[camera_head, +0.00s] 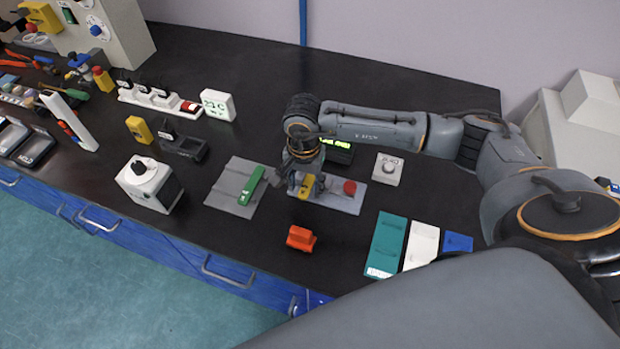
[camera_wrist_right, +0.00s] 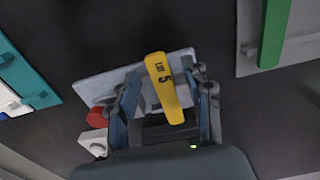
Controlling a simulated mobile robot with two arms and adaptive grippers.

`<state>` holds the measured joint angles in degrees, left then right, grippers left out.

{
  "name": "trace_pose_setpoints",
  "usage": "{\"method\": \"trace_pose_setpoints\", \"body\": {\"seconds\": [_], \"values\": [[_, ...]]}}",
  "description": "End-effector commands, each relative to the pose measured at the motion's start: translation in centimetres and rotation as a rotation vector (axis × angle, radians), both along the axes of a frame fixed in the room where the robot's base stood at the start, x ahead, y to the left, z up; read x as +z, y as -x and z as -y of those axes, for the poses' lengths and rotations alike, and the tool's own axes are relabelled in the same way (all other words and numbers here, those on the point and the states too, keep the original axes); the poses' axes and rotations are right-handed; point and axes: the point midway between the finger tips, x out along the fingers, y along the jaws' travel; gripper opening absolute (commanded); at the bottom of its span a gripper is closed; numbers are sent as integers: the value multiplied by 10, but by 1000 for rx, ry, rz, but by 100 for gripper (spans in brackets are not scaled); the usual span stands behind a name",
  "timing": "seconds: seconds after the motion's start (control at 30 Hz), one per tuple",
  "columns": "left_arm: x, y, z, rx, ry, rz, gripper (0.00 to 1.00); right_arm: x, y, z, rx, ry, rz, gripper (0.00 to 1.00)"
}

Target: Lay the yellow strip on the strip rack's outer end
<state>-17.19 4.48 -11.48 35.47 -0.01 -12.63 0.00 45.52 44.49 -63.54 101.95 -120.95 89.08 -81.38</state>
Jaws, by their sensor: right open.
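The yellow strip (camera_head: 306,187) is over the light grey plate (camera_head: 343,199), right under my right gripper (camera_head: 307,183). In the right wrist view the strip (camera_wrist_right: 166,88), marked "LOT 5", lies between the two fingers of the right gripper (camera_wrist_right: 167,95). The fingers stand apart on either side of it. Whether the strip touches the plate is hard to tell. The grey strip rack (camera_head: 230,181) is to the left, with a green strip (camera_head: 251,186) on its right part. It shows at the top right of the wrist view (camera_wrist_right: 305,48). My left gripper is not in view.
A red knob (camera_head: 350,187) sits at the plate's right. An orange block (camera_head: 301,238) stands in front, and a white boxy device (camera_head: 150,185) is left of the rack. Teal (camera_head: 386,243) and white (camera_head: 421,244) panels lie to the right. Dark table shows bare between rack and plate.

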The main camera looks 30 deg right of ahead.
Motion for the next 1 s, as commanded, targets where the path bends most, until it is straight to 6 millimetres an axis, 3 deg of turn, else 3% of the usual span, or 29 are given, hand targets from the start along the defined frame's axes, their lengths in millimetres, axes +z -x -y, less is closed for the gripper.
{"method": "trace_pose_setpoints", "body": {"seconds": [0.17, 0.4, 0.43, 0.8, 1.0], "values": [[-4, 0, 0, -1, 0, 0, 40, -2, 0, 0, 0, 0, 0, 50], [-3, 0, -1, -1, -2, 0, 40, -1, 0, -1, 0, -2, 2, 3], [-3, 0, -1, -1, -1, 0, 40, -1, 0, -1, 0, -2, 2, 0], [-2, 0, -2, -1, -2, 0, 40, -1, 0, -1, 0, -2, 1, 0], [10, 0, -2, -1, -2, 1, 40, 6, 0, -1, 0, -2, -1, 0]]}}
